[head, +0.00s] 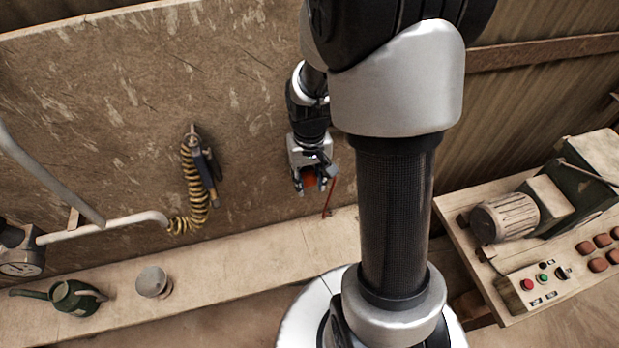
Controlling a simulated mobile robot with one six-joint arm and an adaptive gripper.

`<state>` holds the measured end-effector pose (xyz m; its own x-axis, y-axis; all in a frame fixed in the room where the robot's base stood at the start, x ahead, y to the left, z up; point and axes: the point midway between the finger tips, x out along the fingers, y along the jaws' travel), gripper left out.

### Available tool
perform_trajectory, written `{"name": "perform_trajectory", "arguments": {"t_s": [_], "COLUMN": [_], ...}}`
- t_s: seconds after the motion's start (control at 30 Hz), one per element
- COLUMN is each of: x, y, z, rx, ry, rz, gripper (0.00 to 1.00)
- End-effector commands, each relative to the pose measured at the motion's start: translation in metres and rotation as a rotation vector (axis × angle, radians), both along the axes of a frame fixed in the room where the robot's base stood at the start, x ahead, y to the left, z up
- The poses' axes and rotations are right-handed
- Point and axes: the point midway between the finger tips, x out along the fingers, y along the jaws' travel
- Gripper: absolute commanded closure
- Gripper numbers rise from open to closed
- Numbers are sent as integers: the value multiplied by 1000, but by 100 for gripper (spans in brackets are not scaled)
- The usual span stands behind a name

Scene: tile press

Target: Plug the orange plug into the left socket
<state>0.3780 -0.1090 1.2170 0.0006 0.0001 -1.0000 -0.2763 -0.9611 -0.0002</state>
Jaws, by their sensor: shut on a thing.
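My gripper (313,183) points down in front of the worn wall panel, left of my arm's thick column. It is shut on the orange plug (309,177), which shows as a small orange-red patch between the fingers. A thin red cord (328,199) hangs beside the gripper on its right. The plug's prongs are hidden. No socket can be made out; my arm covers part of the wall to the right.
A black-and-yellow coiled hose (190,190) hangs on the wall panel (100,110). On the ledge (225,275) stand a green oil can (72,297) and a grey cup (153,282). A gauge (20,262) is far left. A bench with a control box (541,284) is right.

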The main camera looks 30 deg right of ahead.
Motion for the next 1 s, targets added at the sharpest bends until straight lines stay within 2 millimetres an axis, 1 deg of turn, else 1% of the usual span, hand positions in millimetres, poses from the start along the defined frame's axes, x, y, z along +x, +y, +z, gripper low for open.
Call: {"name": "perform_trajectory", "arguments": {"t_s": [0.97, 1.0], "x": [9, 9], "y": [-3, -3], "z": [0, 0], "rx": [0, 0], "ry": [-1, -1], "rz": [0, 0], "gripper": [91, 65]}}
